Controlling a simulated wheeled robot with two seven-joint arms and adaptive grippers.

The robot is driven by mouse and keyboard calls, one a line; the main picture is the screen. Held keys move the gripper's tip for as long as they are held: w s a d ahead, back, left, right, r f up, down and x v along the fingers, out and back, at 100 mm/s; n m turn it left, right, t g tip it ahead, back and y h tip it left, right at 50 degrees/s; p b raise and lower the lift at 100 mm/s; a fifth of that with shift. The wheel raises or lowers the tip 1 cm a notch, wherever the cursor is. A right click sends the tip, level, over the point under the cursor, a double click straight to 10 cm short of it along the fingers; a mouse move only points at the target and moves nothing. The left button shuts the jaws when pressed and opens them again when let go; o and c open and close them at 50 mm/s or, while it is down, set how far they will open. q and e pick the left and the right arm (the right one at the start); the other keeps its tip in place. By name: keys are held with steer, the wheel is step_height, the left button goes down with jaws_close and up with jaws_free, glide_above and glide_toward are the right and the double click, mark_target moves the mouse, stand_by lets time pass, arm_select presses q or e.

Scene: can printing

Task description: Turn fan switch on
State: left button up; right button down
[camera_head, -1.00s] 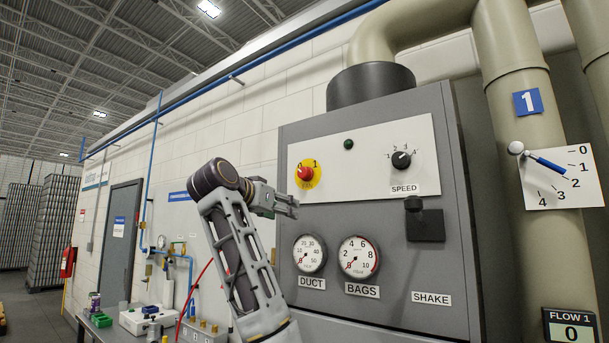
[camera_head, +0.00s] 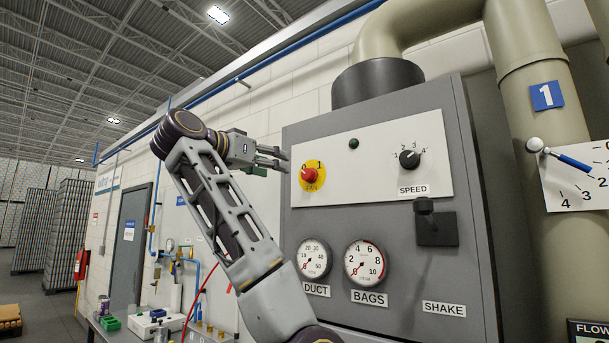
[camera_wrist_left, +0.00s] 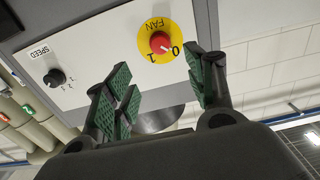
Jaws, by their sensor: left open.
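The fan switch (camera_head: 308,175) is a red knob on a yellow disc marked 0 and 1, on the white plate at the upper left of the grey control cabinet. My left gripper (camera_head: 284,158) is just left of the switch and apart from it. In the left wrist view the switch (camera_wrist_left: 160,42) shows beyond the fingers, with the word FAN on its disc. The left gripper (camera_wrist_left: 165,95) is open with green finger pads and nothing between them. My right gripper is not in view.
A black speed knob (camera_head: 409,159) sits right of the switch, and a dark lamp (camera_head: 353,143) is between them. A black shake lever (camera_head: 425,205) sticks out lower right. Duct (camera_head: 313,259) and bags (camera_head: 365,262) gauges are below. A large pipe (camera_head: 525,110) runs at the right.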

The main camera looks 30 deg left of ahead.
mark_target(305, 174)
arm_select(q)
steer(key=shift+w+d+p, duration=0.2)
steer(key=shift+w+p, duration=0.65)
steer(key=shift+w, duration=1.45)
steer(key=shift+w+d+p, duration=0.15)
steer(key=shift+w+p, duration=0.7)
steer(key=shift+w, duration=1.5)
steer(key=shift+w+d+p, duration=0.2)
steer(key=shift+w+p, duration=0.65)
steer(key=shift+w, duration=1.45)
steer(key=shift+c, duration=0.5)
steer(key=c, duration=1)
